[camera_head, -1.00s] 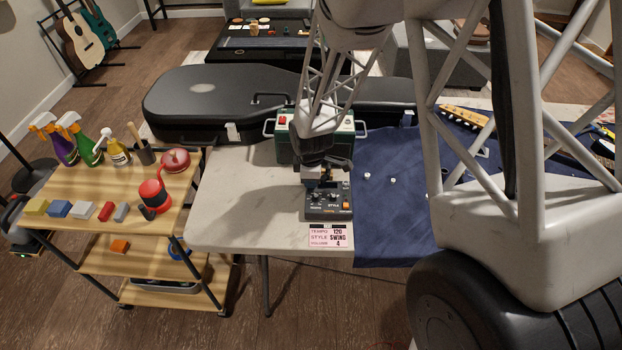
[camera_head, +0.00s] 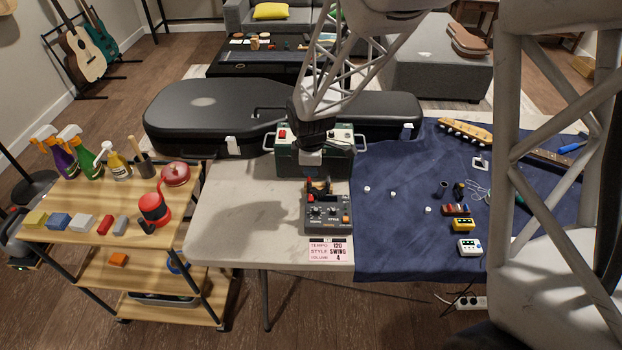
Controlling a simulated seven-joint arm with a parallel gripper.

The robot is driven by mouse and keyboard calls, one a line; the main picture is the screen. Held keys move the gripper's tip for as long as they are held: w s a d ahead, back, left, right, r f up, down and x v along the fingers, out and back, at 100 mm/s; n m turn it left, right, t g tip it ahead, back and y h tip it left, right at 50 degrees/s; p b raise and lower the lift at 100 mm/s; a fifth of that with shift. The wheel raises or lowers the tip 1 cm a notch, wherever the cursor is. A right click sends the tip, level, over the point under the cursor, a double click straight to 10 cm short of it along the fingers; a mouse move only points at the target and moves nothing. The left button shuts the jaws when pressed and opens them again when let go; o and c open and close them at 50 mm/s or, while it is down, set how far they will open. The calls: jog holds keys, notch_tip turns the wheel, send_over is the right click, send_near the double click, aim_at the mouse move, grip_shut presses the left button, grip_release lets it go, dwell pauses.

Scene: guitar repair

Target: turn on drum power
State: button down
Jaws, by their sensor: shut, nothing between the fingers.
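The drum machine (camera_head: 327,217) is a dark grey box with several knobs and an orange button at its right front. It sits near the front edge of the white table. A pink card (camera_head: 330,252) reading tempo 120, style swing, volume 4 lies in front of it.
A black guitar case (camera_head: 200,115) lies behind that. A blue cloth (camera_head: 385,250) with small parts and pedals is to the right. A wooden cart (camera_head: 80,240) with bottles is to the left.

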aim_at(311, 195)
jog(key=shift+s+r, duration=0.1)
jog(key=shift+r, duration=1.6)
jog(key=shift+s+r+t, duration=0.1)
jog(key=shift+s+t, duration=0.2)
jog(key=shift+t, duration=0.3)
jog(key=shift+w+f, duration=0.35)
jog(key=shift+f, duration=1.95)
jog(key=shift+w+f, duration=0.4)
jog(key=shift+f, duration=1.95)
jog(key=shift+w+f, duration=0.35)
jog(key=shift+f, duration=1.95)
